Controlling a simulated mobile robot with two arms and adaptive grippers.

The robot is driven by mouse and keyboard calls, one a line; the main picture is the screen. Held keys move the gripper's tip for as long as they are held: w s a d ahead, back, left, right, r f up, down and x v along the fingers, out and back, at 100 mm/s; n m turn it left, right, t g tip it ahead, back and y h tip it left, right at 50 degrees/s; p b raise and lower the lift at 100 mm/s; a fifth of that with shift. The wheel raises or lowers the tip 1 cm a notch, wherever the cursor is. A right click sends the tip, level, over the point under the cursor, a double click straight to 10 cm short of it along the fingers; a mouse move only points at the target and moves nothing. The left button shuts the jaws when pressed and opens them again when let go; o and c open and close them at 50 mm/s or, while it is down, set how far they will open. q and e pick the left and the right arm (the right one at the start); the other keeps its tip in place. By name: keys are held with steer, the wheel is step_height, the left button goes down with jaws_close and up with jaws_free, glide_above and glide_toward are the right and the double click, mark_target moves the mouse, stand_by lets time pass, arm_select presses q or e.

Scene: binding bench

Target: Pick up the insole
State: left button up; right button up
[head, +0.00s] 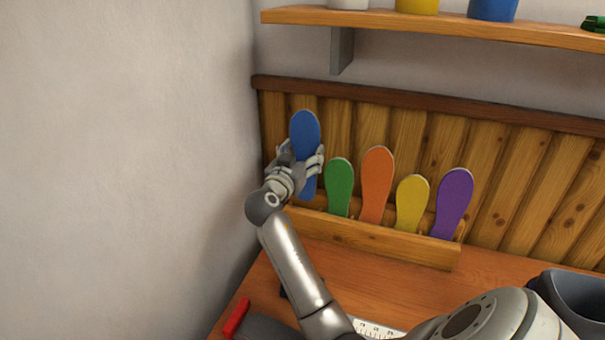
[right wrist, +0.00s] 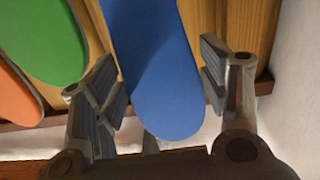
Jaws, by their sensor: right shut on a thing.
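A blue insole (head: 305,128) stands upright at the left end of a wooden rack (head: 375,240), its top higher than the other insoles. My right gripper (head: 303,156) is shut on it, with fingers on both sides of its middle. In the right wrist view the blue insole (right wrist: 165,75) lies between the fingers of the right gripper (right wrist: 165,90), its rounded end toward the camera. Whether its lower end is clear of the rack is hard to tell. My left gripper is not in view.
Green (head: 339,188), orange (head: 376,185), yellow (head: 411,203) and purple (head: 452,202) insoles stand in the rack to the right. A plank backboard (head: 490,170) rises behind and a plain wall (head: 130,150) is close on the left. A shelf (head: 430,26) hangs above.

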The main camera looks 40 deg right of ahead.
mark_target(305, 119)
step_height(305, 119, up, 9)
steer(key=shift+f+b, duration=0.2)
steer(key=shift+b, duration=0.45)
steer(key=shift+r, duration=0.15)
